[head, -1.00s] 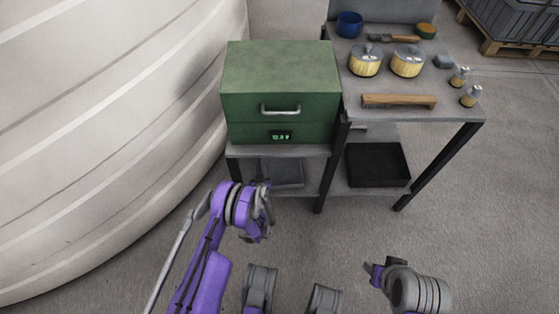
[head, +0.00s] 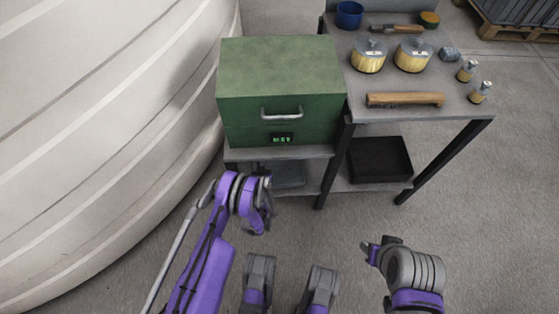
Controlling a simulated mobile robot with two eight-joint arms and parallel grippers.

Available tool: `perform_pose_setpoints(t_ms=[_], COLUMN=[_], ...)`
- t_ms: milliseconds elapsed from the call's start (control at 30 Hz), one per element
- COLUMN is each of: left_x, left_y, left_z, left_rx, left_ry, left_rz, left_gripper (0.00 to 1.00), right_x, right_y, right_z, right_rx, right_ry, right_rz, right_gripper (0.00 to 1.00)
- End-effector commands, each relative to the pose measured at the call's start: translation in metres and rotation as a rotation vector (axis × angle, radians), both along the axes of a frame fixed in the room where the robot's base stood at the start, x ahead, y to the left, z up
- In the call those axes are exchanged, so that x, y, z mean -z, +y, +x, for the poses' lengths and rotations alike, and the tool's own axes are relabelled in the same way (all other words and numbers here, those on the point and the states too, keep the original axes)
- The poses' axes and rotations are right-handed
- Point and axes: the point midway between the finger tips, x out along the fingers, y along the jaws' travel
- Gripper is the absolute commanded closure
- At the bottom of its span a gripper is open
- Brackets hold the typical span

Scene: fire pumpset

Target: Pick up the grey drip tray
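The grey drip tray (head: 289,176) lies on the lower shelf under the green cabinet. Only part of it shows, because the upper shelf and my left arm cover the rest. My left gripper (head: 266,186) is at the left front of the lower shelf, in front of the tray in the picture. Its fingers are small and partly hidden, and I cannot tell whether it touches the tray. My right gripper (head: 368,250) is over bare floor, to the right and well short of the shelf. Its fingers are too small to judge.
A green cabinet (head: 280,85) stands on the upper shelf. The workbench (head: 420,110) at right holds a wooden-handled tool, two yellow-sided pots and small fittings. A black tray (head: 380,160) lies on its lower shelf. A large white tank (head: 90,120) curves along the left. The floor in front is clear.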

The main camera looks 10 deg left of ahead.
Motion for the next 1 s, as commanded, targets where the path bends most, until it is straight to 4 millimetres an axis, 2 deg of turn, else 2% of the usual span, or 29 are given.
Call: perform_pose_setpoints(t_ms=[67,100,300,1000], left_x=[0.0000,0.0000,-0.0001,-0.0001], left_y=[-0.0001,-0.0001,-0.0001,0.0001], left_z=[-0.0001,-0.0001,0.0001,0.0002], left_rx=[0.000,0.000,0.000,0.001], left_ry=[0.000,0.000,0.000,0.000], left_rz=[0.000,0.000,0.000,0.000], left_gripper=[0.61,0.65,1.00,1.00], right_x=[0.0001,0.0001,0.0001,0.0000], right_y=[0.0000,0.0000,0.0000,0.0000], right_z=[-0.0002,-0.0002,-0.0002,-0.0001], right_rx=[0.000,0.000,0.000,0.000], right_ry=[0.000,0.000,0.000,0.000], right_rz=[0.000,0.000,0.000,0.000], right_gripper=[0.50,0.50,0.50,0.50])
